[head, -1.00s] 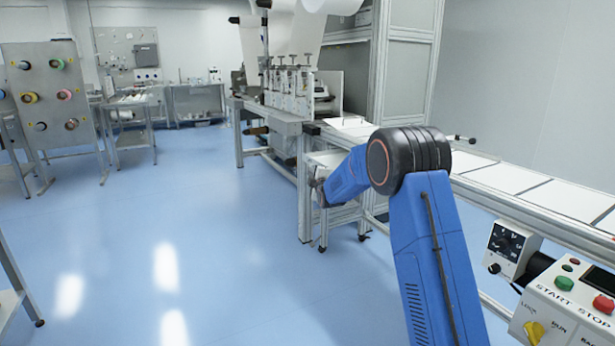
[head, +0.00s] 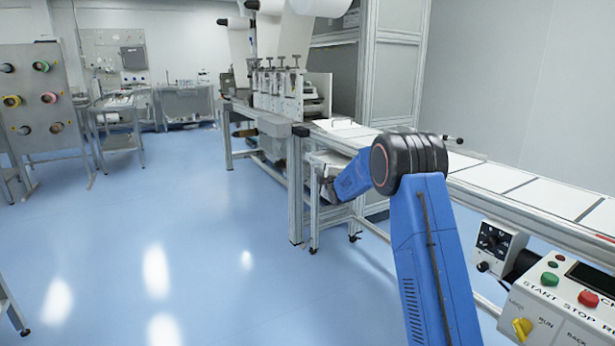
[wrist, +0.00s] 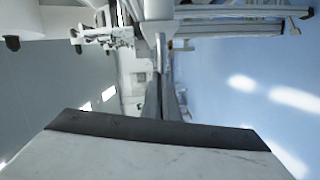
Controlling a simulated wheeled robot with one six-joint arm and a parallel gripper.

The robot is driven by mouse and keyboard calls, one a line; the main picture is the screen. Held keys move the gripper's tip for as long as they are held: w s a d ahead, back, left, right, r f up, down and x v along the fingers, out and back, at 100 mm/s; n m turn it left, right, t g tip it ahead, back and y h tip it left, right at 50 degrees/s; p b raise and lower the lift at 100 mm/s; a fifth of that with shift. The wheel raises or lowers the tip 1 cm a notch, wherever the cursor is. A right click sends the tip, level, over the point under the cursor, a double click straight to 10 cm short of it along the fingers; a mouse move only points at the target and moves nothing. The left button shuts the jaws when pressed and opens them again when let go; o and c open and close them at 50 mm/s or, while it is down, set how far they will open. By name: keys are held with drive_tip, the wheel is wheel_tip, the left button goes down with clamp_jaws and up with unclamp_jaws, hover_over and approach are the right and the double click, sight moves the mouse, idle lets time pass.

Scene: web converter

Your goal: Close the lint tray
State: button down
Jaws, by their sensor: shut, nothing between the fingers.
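I cannot make out the lint tray for certain in either view. In the head view the white converter machine (head: 290,92) stands on a grey metal frame. A light box-like unit on a wheeled stand (head: 318,160) sits under the near end of the frame, partly hidden behind my blue arm. My gripper (head: 327,192) is small and dark there, in front of that stand; whether it touches cannot be told. In the wrist view my gripper (wrist: 163,98) is shut and empty, its fingers pointing at pale machine parts.
A conveyor with white sheets (head: 500,178) runs along the right. A control panel (head: 560,300) with green and red buttons stands at the lower right. A spool rack (head: 38,110) and steel tables stand at the left. The blue floor (head: 150,235) is clear in the middle.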

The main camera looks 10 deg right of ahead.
drive_tip(key=w+d, duration=0.1)
drive_tip(key=d, duration=0.3)
drive_tip(key=w+d, duration=0.2)
drive_tip(key=d, duration=0.2)
drive_tip(key=w+d, duration=0.1)
drive_tip(key=d, duration=0.4)
drive_tip(key=shift+w+d, duration=0.1)
drive_tip(key=shift+w, duration=0.05)
drive_tip(key=shift+d, duration=0.1)
